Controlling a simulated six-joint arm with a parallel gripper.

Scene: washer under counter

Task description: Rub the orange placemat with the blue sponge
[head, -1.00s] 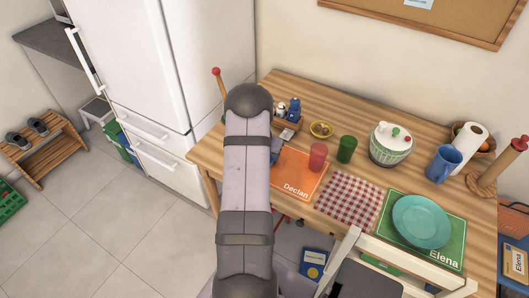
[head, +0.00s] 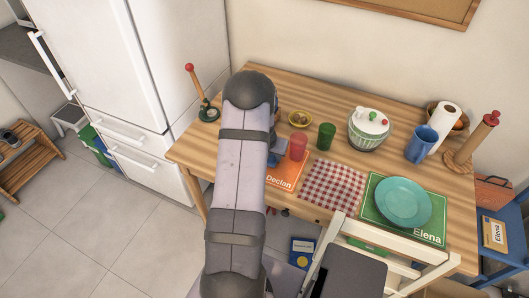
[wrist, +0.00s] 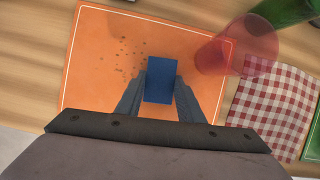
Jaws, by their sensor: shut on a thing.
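The orange placemat (wrist: 95,65) lies on the wooden table and fills the middle of the wrist view. Brown crumbs or specks show on it, left of the sponge. In the head view the placemat (head: 283,180) is partly hidden behind my arm, with the name "Declan" on it. My gripper (wrist: 160,88) is shut on the blue sponge (wrist: 161,80), held between its two fingers over the placemat. I cannot tell whether the sponge touches the mat. In the head view my gripper is mostly hidden by the arm.
A red cup (wrist: 222,52) stands at the placemat's right edge, close to the sponge. A green cup (head: 326,136) stands behind it. A red checked cloth (head: 332,185) and a green placemat with a teal plate (head: 403,202) lie to the right. A chair (head: 350,268) stands in front.

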